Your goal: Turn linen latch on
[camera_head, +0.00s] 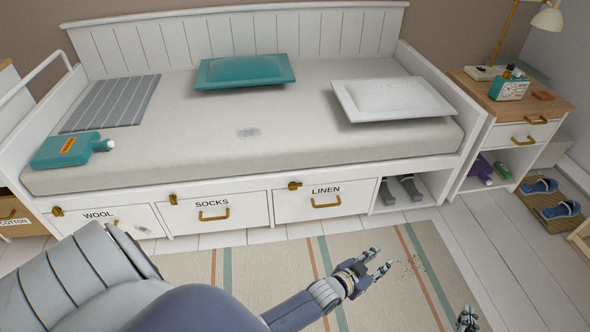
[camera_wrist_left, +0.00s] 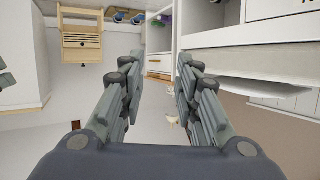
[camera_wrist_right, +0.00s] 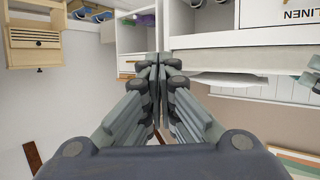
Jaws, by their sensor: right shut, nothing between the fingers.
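The linen latch (camera_head: 294,186) is a small brass piece at the top left of the white LINEN drawer front (camera_head: 345,205), under the daybed. The drawer is closed, with a brass handle (camera_head: 326,203). The LINEN label also shows at the upper right edge of the right wrist view (camera_wrist_right: 300,14). My left gripper (camera_head: 382,264) is over the rug, right of and nearer than the latch; its fingers are apart and empty in the left wrist view (camera_wrist_left: 156,80). My right gripper (camera_head: 468,316) is at the bottom edge, farther right; its fingers are together in the right wrist view (camera_wrist_right: 160,70).
The SOCKS latch (camera_head: 173,199) and WOOL latch (camera_head: 57,212) sit on neighbouring drawers. An open cubby right of LINEN holds grey footwear (camera_head: 410,188). A nightstand (camera_head: 530,108) stands at the right.

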